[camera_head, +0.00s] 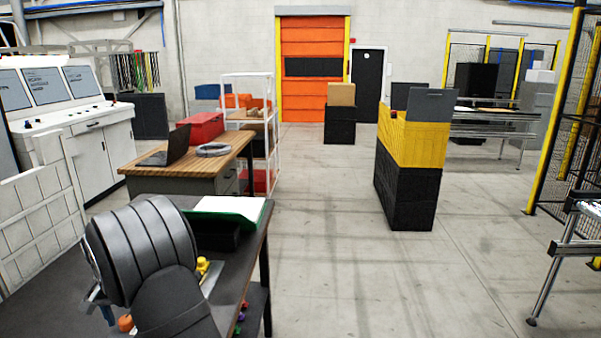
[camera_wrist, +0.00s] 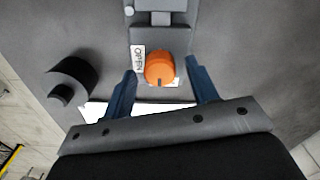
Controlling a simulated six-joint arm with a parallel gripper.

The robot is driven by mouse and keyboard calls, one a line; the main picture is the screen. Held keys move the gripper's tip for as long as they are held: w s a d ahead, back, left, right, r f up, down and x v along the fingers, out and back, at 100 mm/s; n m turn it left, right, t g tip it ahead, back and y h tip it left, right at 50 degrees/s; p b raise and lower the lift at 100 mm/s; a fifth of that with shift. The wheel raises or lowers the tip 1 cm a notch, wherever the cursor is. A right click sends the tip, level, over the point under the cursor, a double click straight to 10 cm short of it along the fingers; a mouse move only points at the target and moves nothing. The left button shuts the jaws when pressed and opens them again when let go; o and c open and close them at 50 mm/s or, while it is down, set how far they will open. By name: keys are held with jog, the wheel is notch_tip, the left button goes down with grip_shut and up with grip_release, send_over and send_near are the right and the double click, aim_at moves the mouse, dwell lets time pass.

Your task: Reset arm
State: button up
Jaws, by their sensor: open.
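My gripper (camera_wrist: 161,75) shows in the wrist view with its two blue fingers apart. An orange round knob (camera_wrist: 159,67) lies between the fingers, with a gap on each side, so it does not look gripped. The knob sits on a grey fixture (camera_wrist: 154,37) beside a white label that seems to read OPEN. In the head view, my dark arm covers much of the workbench (camera_head: 252,262). Part of a blue finger (camera_head: 100,303) shows at its lower left, near a small orange piece (camera_head: 125,322).
A black curved object (camera_wrist: 75,74) stands left of the knob. On the bench are a yellow piece (camera_head: 203,266), a black box (camera_head: 214,235) and a green-edged tray (camera_head: 232,206). A wooden desk (camera_head: 212,165) and stacked crates (camera_head: 405,190) stand beyond. The middle floor is clear.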

jog(key=m, duration=0.5)
dwell(0.4)
jog(key=o, duration=1)
jog(key=shift+o, duration=0.2)
jog(key=s+a+r+n, duration=0.2)
jog(key=s+r+n, duration=0.5)
jog(key=s+n, duration=0.45)
jog(key=s+a+r+n, duration=0.1)
jog(key=s+r+n, duration=0.65)
jog(key=s, duration=0.65)
jog(key=shift+n, duration=0.4)
jog(key=f, duration=1)
jog(key=shift+w+a, duration=0.25)
jog(key=shift+r, duration=0.15)
